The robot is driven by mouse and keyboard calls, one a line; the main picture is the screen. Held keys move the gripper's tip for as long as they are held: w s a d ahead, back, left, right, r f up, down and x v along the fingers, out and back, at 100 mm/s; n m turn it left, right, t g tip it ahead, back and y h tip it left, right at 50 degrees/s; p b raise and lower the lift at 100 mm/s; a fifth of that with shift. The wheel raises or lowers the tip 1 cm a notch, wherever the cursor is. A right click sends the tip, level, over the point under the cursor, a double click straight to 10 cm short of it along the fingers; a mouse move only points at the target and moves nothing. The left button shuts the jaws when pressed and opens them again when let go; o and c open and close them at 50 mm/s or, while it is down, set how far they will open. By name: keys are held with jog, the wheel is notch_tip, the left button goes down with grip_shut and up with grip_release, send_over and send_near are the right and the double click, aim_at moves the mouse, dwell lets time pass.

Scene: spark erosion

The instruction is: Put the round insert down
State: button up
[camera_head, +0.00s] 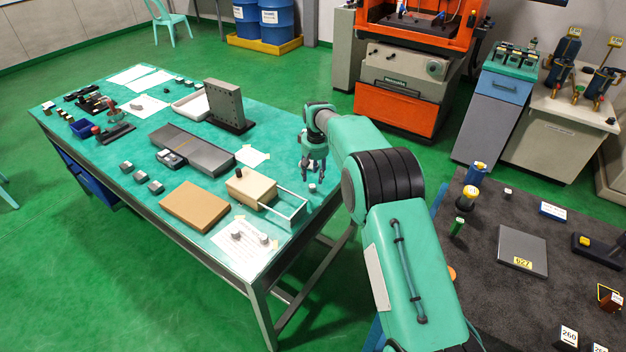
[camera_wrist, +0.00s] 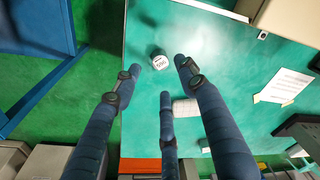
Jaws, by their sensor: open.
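A small round grey insert with a white, printed top (camera_wrist: 157,61) stands on the green tabletop in the wrist view. It also shows in the head view (camera_head: 312,188), near the right edge of the green table (camera_head: 225,185). My gripper (camera_head: 313,177) is just above it, fingers pointing down. In the wrist view my gripper (camera_wrist: 168,74) has its three dark blue fingers spread apart with nothing between them.
A beige box with a wire-like frame (camera_head: 252,188) stands left of the insert. The table edge is close on the right. A dark grey table (camera_head: 480,300) stands right of my arm.

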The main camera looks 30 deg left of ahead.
jog(key=shift+s+d+r+p, duration=0.15)
jog(key=shift+r+p, duration=0.1)
jog(key=shift+r, duration=1.25)
jog(key=shift+s+d+r+p, duration=0.15)
jog(key=shift+r+p, duration=0.1)
jog(key=shift+r, duration=1.2)
jog(key=shift+w, duration=0.1)
